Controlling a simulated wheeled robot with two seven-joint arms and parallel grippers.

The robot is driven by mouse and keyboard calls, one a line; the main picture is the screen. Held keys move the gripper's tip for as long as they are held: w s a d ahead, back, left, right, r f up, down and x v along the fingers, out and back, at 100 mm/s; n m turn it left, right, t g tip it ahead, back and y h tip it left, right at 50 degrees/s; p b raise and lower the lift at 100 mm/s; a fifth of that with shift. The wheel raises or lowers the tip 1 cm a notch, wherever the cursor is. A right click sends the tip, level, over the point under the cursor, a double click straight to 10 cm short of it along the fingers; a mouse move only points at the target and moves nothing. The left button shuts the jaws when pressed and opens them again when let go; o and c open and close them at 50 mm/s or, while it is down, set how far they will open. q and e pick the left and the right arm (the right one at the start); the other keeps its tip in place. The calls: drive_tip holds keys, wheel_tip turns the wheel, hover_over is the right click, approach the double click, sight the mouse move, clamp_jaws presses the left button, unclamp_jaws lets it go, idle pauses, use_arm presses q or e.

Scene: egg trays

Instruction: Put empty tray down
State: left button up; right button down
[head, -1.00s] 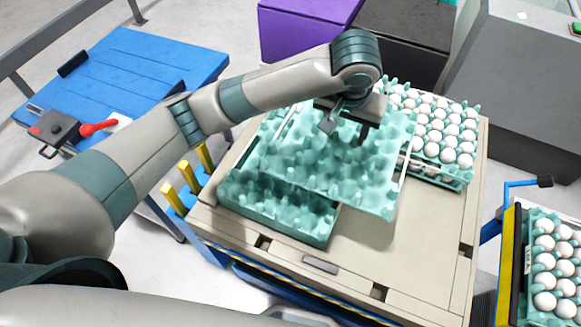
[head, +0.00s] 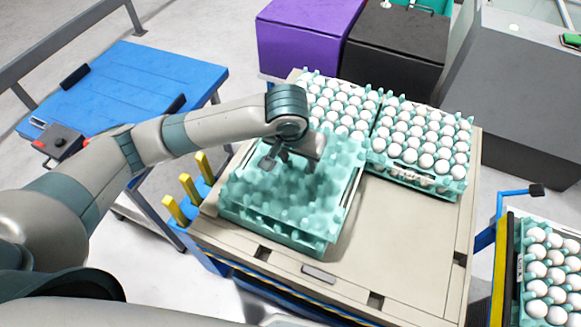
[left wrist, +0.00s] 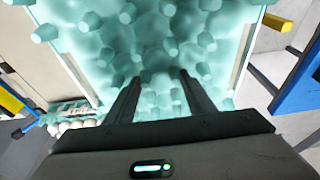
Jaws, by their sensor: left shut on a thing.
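An empty teal egg tray (head: 325,185) is in my left gripper (head: 285,165), which is shut on it from above. In the left wrist view the two fingers (left wrist: 158,95) press into the bumpy tray (left wrist: 140,45). The held tray is over another empty teal tray (head: 290,240) at the front left of the beige table top (head: 395,260), and the two nearly line up. I cannot tell whether they touch. My right gripper is not in view.
Two trays of white eggs, one at the back left (head: 378,108) and one at the right (head: 462,185), stand on the table top. Yellow posts (head: 190,188) stand by its left edge. The table's front right is clear. Another egg tray (head: 527,290) is at the lower right.

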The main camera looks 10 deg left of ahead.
use_arm(q)
drive_tip(key=shift+s+a+f, duration=0.1)
drive_tip(key=shift+a+f, duration=0.2)
drive_tip(key=shift+a, duration=0.2)
drive_tip(key=shift+s+a+f, duration=0.1)
drive_tip(key=shift+a+f, duration=0.15)
drive_tip(key=shift+a, duration=0.2)
drive_tip(key=shift+f, duration=0.1)
drive_tip(key=shift+f+p, duration=0.75)
drive_tip(key=shift+f, duration=1.2)
drive_tip(key=o, duration=1.5)
drive_tip(key=shift+f, duration=0.1)
drive_tip(key=b+v, duration=0.1)
drive_tip(key=v, duration=1.1)
